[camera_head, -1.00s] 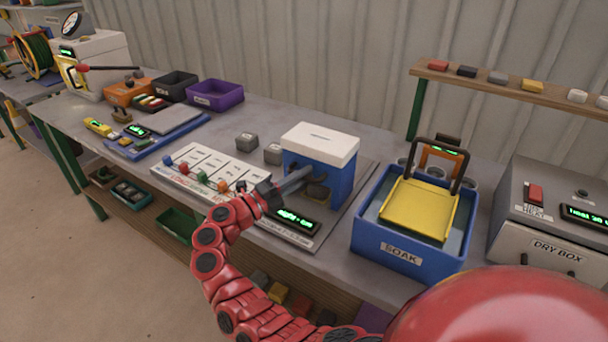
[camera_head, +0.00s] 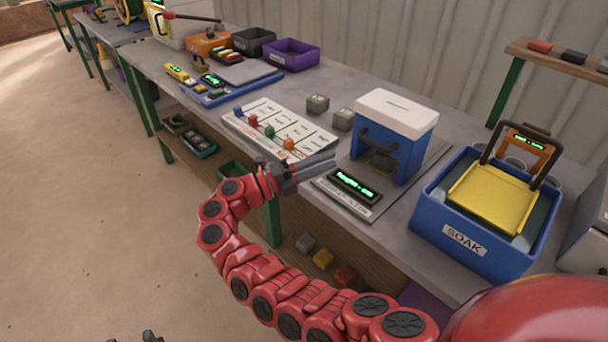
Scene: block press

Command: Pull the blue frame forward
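The blue frame (camera_head: 408,158) with a white top (camera_head: 396,113) stands upright on a grey base plate. A dark handle (camera_head: 378,141) is on its front, and a dark block shows in its opening. A display with green text (camera_head: 355,184) lies in front of it. My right gripper (camera_head: 335,161) is left of the frame's front, over the bench's front edge, apart from the handle. Its two grey fingers show a narrow gap with nothing between them. Dark tips at the bottom edge (camera_head: 138,338) seem to be my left gripper, mostly out of view.
A white card board (camera_head: 283,122) with coloured knobs lies left of the frame. Two grey blocks (camera_head: 317,103) sit behind it. A blue SOAK tub (camera_head: 437,235) with a yellow tray stands close on the right. Purple, black and orange bins are farther back left.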

